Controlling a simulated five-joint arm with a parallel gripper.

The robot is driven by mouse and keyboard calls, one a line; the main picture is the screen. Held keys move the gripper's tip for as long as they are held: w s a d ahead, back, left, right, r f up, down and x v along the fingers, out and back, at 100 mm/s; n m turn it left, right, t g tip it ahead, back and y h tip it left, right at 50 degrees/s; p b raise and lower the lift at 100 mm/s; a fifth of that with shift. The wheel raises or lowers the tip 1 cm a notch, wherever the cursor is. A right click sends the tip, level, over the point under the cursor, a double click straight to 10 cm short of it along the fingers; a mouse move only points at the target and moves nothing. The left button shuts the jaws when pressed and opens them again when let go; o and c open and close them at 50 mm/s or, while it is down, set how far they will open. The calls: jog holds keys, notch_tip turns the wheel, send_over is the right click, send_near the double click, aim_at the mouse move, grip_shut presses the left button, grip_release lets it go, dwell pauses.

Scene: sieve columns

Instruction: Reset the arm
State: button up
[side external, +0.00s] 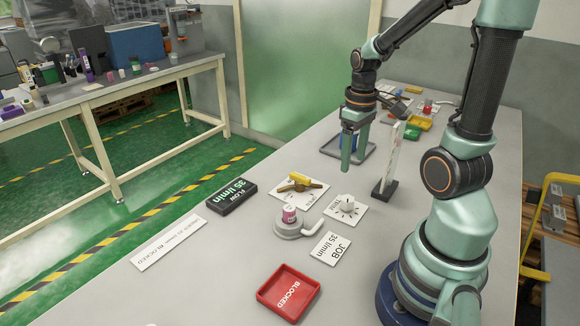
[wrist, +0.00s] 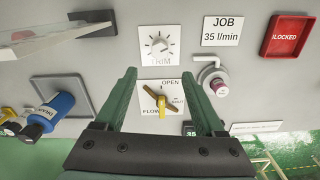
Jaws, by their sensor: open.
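My gripper (side external: 348,160) is open and empty, pointing down above the bench behind the yellow valve, with its fingers apart. In the wrist view its two fingers (wrist: 160,80) frame the valve plate, with nothing between them. The yellow-handled valve (side external: 299,180) sits on a white plate; in the wrist view (wrist: 155,100) the plate reads OPEN and FLOW. A white dial (side external: 346,205) is on a plate beside it. A small pink-and-white column (side external: 289,214) stands on a grey round holder. A black display (side external: 232,196) reads FLOW 35 l/min.
A red tray (side external: 271,293) marked BLOCKED is at the front, near a JOB 35 l/min card (side external: 330,249). An upright panel on a dark foot (side external: 384,191) stands right of my gripper. A grey tray (side external: 333,150) with a blue item is behind it. A printed strip (side external: 168,244) lies left.

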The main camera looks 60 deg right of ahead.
jog(key=w+a+r+t, duration=0.2)
jog(key=a+r, duration=0.3)
jog(key=a, duration=0.3)
jog(key=w+a+r+n+t, duration=0.1)
jog(key=w+a+r+t, duration=0.1)
jog(key=a+r, duration=0.4)
jog(key=a+t, duration=0.1)
jog(key=a, duration=0.1)
jog(key=shift+a+t, duration=0.3)
